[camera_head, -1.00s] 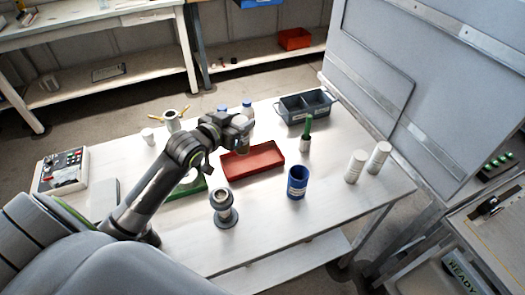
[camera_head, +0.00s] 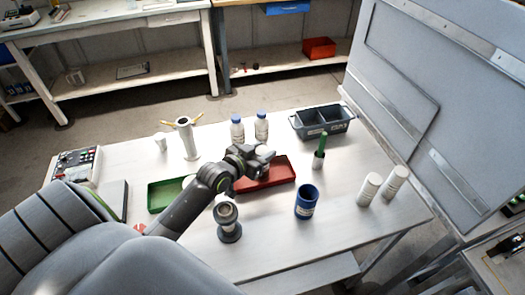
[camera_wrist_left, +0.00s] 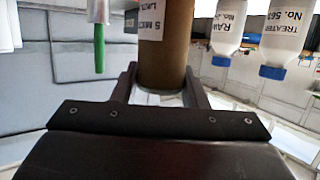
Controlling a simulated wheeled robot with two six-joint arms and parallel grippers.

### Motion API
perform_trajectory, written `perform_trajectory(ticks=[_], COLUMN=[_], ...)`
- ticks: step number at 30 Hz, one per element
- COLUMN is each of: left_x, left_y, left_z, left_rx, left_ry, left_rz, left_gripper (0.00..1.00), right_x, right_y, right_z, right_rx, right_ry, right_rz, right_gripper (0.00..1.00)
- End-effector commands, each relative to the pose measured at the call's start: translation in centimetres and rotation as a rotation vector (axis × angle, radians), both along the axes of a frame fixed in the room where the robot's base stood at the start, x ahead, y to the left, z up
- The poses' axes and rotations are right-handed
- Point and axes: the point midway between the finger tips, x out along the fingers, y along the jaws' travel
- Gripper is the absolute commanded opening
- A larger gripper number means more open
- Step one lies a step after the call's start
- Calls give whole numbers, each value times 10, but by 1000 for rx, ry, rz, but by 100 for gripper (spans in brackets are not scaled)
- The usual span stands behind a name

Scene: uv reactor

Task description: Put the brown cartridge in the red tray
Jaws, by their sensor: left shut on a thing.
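My left gripper (camera_head: 262,157) is over the left and middle part of the red tray (camera_head: 279,173) in the head view. In the left wrist view the same gripper (camera_wrist_left: 160,88) is shut on the brown cartridge (camera_wrist_left: 172,62), an upright brown cylinder with a white label. The fingers flank its end. In the head view the cartridge is hidden behind the gripper and wrist, so I cannot tell whether it touches the tray. My right gripper is not in view.
Two blue-capped bottles (camera_head: 249,128) stand behind the tray, and a grey divided bin (camera_head: 322,121) is behind right. A green-handled tool in a holder (camera_head: 319,152), a blue cup (camera_head: 306,202) and white cylinders (camera_head: 382,186) stand to the right. A green tray (camera_head: 166,194) is left.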

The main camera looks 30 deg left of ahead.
Motion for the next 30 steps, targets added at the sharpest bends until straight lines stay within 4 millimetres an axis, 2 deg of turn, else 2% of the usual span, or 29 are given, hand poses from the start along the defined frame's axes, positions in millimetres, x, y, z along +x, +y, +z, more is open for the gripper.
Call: perform_trajectory(ticks=[3, 10, 11, 16, 26, 30], left_x=[0, 0, 0, 0, 0, -12], left_y=[0, 0, 0, 0, 0, 2], left_z=[0, -4, -4, -3, 0, 3], left_rx=[0, 0, 0, 0, 0, 2], left_ry=[-1, -1, 0, 0, -1, 0], left_rz=[0, 0, 0, 0, 0, 0], left_gripper=[0, 0, 41, 61, 61, 61], right_x=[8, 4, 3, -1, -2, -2], right_y=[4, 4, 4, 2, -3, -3], right_z=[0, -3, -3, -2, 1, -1], right_rx=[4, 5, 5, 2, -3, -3], right_ry=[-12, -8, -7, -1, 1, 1], right_rz=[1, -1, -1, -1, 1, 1], right_gripper=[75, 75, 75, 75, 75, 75])
